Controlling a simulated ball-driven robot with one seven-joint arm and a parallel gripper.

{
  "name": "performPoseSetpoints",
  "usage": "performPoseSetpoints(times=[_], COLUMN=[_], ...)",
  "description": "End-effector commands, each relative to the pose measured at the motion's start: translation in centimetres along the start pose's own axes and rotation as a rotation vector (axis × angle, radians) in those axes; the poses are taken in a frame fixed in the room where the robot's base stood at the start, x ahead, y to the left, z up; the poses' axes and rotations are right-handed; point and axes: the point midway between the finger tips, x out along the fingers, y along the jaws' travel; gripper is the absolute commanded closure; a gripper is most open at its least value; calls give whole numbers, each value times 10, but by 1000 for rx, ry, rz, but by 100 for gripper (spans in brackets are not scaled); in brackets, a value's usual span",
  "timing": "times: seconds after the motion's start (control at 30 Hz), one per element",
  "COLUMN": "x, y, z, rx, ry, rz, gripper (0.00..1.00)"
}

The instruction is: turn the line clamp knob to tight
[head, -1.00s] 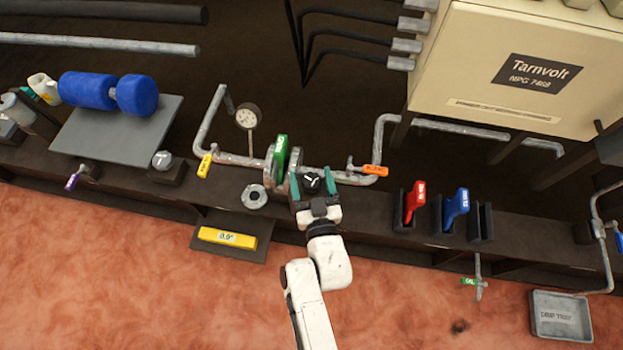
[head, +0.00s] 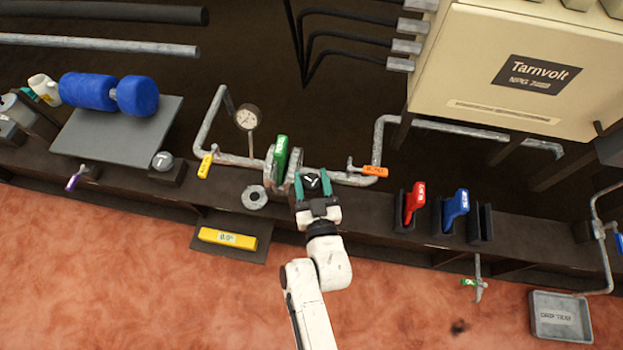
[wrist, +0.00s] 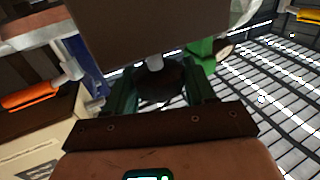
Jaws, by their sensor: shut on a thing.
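The line clamp knob (head: 311,181) is a small dark knob with a white mark on top, beside the pipe flange. My gripper (head: 312,183) has a teal finger on each side of it and is shut on it. In the wrist view, the dark knob (wrist: 160,82) sits between the fingers of my gripper (wrist: 161,92), partly in shadow. I cannot read any tight or loose marking.
An orange-tagged valve (head: 375,171) is to the right. Red (head: 415,201) and blue (head: 455,206) handles stand farther right. A round gauge (head: 247,118) rises behind.

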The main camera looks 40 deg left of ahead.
Motion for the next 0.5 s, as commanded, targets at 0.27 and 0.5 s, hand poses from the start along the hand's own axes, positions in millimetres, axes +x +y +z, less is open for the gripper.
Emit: performPoseSetpoints(times=[0.27, 0.5], x=[0, 0], y=[-1, -1], z=[-4, -5], rx=[1, 1], ry=[-2, -3], rz=[40, 113], gripper=[76, 76])
